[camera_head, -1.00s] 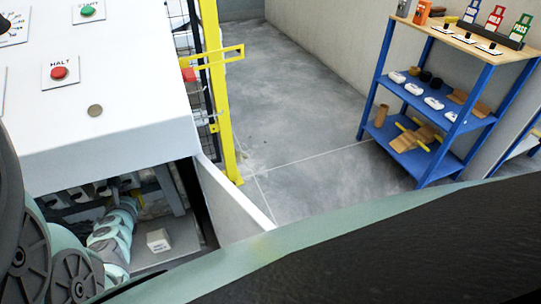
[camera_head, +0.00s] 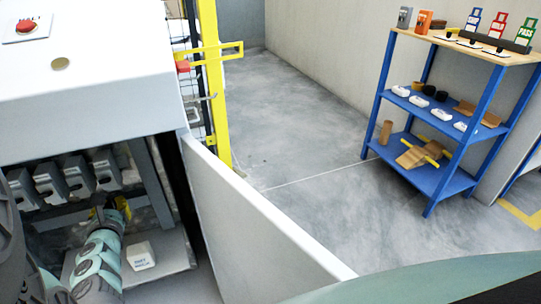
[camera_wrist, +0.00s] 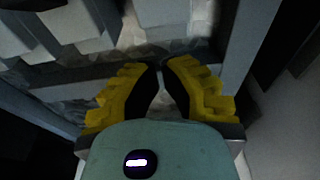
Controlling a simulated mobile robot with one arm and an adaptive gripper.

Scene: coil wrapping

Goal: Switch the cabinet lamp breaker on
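The open cabinet (camera_head: 85,95) is at the left in the head view. Inside is a row of several grey breakers (camera_head: 78,177); their labels and switch positions are too small and dark to read. My gripper (camera_head: 117,203), with yellow fingers, is inside the cabinet, just below the right end of the row; contact cannot be told. In the wrist view my gripper (camera_wrist: 161,72) has its black-padded tips nearly meeting, with nothing seen between them. Grey block shapes (camera_wrist: 95,22) show dimly beyond; which breaker lies ahead cannot be told.
The cabinet's white door (camera_head: 260,225) stands open to the right of the opening. A small white box (camera_head: 141,257) sits on the cabinet floor beside my arm. A yellow post (camera_head: 215,90) and a blue shelf (camera_head: 430,180) stand farther right, with clear floor between.

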